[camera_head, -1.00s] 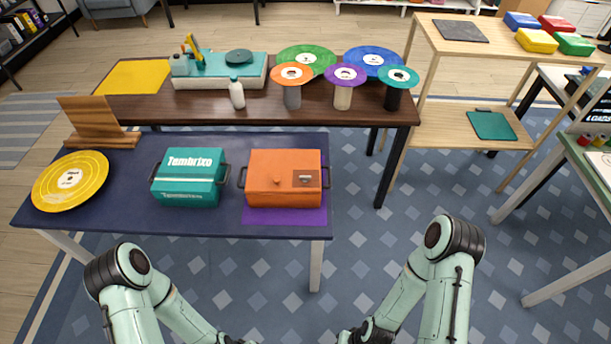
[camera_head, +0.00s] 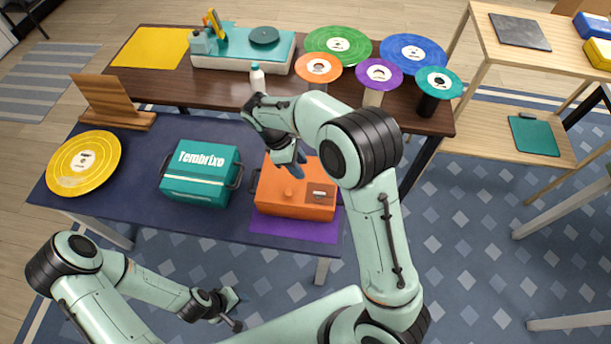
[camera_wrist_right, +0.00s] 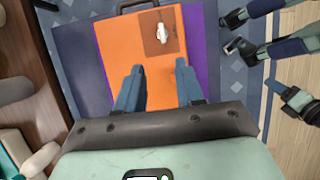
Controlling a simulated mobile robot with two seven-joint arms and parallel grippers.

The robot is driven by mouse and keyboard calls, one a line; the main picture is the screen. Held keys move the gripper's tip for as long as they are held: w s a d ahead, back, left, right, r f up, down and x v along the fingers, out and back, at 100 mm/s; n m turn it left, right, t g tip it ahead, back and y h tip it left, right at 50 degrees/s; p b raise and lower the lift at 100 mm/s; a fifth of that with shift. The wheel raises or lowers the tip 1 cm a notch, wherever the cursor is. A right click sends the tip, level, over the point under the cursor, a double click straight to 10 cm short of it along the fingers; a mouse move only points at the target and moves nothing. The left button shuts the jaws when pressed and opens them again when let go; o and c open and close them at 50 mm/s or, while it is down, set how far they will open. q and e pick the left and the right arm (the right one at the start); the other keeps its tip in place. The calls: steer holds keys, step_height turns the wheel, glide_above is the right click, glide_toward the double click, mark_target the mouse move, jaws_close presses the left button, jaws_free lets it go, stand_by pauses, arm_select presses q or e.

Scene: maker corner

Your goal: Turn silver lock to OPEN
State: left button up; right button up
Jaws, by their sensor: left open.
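The silver lock (camera_head: 319,195) is a small knob on a brown plate on the top of the orange box (camera_head: 268,205). In the right wrist view the silver lock (camera_wrist_right: 163,34) is beyond my fingertips, near the far edge of the box top. Its markings are too small to read. My right gripper (camera_head: 292,166) is above the back part of the orange box, partly hidden by my arm. In the right wrist view my right gripper (camera_wrist_right: 159,78) has its two blue fingers apart with nothing between them. My left gripper (camera_head: 236,308) is open and empty, low in front of the table.
The orange box stands on a purple mat (camera_head: 290,229) on the dark blue table (camera_head: 150,206). A teal box (camera_head: 200,175) is close to its left. A yellow disc (camera_head: 83,163) lies further left. A white bottle (camera_head: 257,78) and disc stands are on the brown table (camera_head: 195,97) behind.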

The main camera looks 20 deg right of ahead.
mark_target(319, 192)
steer(key=x, duration=1.3)
steer(key=shift+s+b, duration=0.35)
jaws_close()
